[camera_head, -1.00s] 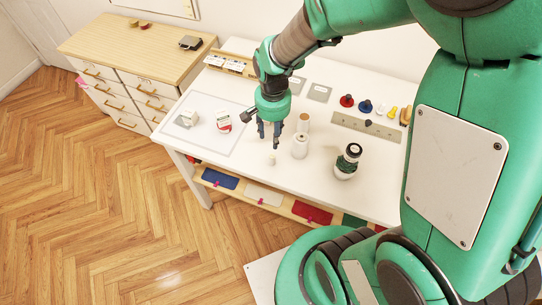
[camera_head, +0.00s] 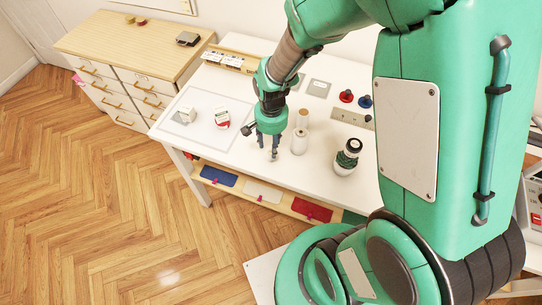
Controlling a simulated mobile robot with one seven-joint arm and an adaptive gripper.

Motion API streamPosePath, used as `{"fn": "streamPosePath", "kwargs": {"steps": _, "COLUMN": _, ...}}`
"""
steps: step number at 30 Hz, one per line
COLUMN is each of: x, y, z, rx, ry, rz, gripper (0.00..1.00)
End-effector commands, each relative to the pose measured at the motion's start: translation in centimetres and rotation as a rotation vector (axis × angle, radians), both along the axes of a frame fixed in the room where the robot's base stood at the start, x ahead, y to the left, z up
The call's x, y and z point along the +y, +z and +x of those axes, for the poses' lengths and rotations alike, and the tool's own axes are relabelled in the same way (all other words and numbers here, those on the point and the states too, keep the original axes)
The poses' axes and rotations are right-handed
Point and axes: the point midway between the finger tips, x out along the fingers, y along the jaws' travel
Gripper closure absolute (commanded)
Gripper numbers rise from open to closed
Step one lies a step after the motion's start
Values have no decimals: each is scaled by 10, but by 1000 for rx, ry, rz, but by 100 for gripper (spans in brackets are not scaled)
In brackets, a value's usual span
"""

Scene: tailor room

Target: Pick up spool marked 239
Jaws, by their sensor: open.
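My gripper (camera_head: 268,149) points down over the front part of the white table, with its fingers apart. A small white spool-like thing (camera_head: 273,156) is at the fingertips and partly hidden by them; I cannot tell whether they touch it. A white spool (camera_head: 299,143) stands upright just to the right of the gripper. Another upright spool (camera_head: 302,118), with a tan top, stands behind that one. No number is legible on any of them, so I cannot tell which is marked 239.
A red-and-white container (camera_head: 222,119) is on the pale mat (camera_head: 203,133) at left. The table's front edge is close.

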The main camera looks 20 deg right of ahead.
Motion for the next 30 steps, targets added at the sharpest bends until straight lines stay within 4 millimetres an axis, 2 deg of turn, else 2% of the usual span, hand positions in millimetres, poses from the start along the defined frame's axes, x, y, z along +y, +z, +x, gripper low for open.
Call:
{"fn": "streamPosePath", "kwargs": {"steps": 14, "x": 0, "y": -6, "z": 0, "rx": 0, "ry": 0, "rz": 0, "gripper": 59}}
{"fn": "streamPosePath", "kwargs": {"steps": 25, "x": 1, "y": -45, "z": -4, "rx": 1, "ry": 0, "rz": 0, "gripper": 59}}
{"fn": "streamPosePath", "kwargs": {"steps": 30, "x": 1, "y": -54, "z": -4, "rx": 0, "ry": 0, "rz": 0, "gripper": 59}}
